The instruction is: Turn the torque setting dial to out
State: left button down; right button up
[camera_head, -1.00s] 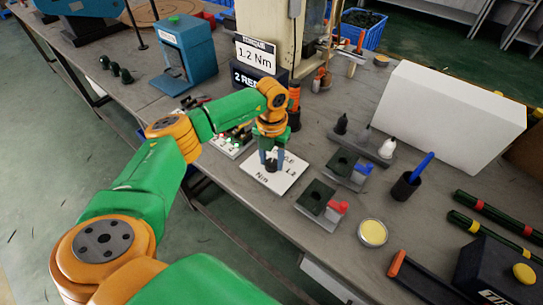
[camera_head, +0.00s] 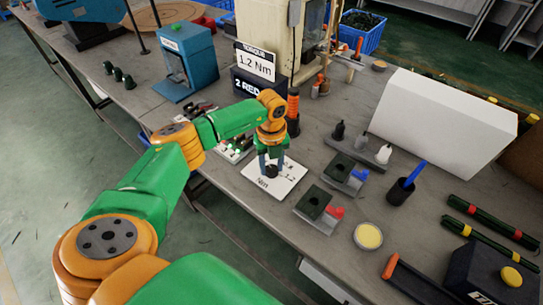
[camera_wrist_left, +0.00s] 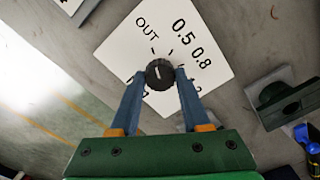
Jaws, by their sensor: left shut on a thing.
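The torque dial is a small black round knob (camera_wrist_left: 159,74) with a pale mark on top, on a white plate (camera_wrist_left: 215,55) printed with OUT, 0.5 and 0.8. The mark's exact setting is too small to tell. In the head view the knob (camera_head: 271,171) stands on the white plate (camera_head: 290,186), where Nm and 1.2 show. My left gripper (camera_head: 271,168) points down from above the plate. In the left wrist view its two blue fingers (camera_wrist_left: 161,80) are shut on the knob from both sides. My right gripper is not in view.
A sign (camera_head: 257,63) reads TORQUE 1.2 Nm, above a 2 RED sign (camera_head: 258,84). Beside the plate are fixtures with dark blocks (camera_head: 315,202), a yellow disc (camera_head: 368,236) and small bottles (camera_head: 384,153). A large white box (camera_head: 445,120) stands at the right.

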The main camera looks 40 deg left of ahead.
aim_at(271, 169)
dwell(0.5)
pick_arm(q)
jog(key=shift+c, duration=1.9)
grip_release()
notch_tip(271, 169, up, 7)
jog(key=shift+r+b, duration=0.1)
jog(key=shift+b, duration=0.25)
